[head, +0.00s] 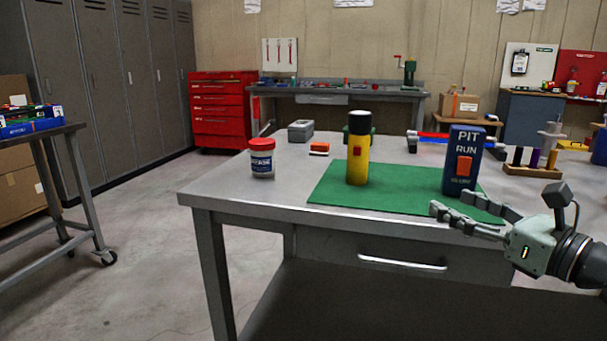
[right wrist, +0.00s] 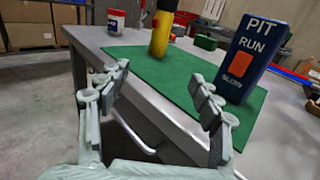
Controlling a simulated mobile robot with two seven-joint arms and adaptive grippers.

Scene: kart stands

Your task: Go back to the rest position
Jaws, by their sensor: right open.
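My right gripper (head: 468,215) is open and empty at the front edge of the table, at the right of the head view. Its two spread fingers also show in the right wrist view (right wrist: 160,100), with nothing between them. A blue pit sign box (head: 461,155) with an orange switch stands upright on the green mat (head: 405,198), just beyond the gripper and apart from it. My left gripper is not in view.
A white jar with a red lid (head: 262,163) stands near the left end of the grey table (head: 225,182). A grey box (head: 300,130) and an orange-and-white block (head: 319,149) lie behind. A wheeled cart (head: 60,140) stands left. The floor between is clear.

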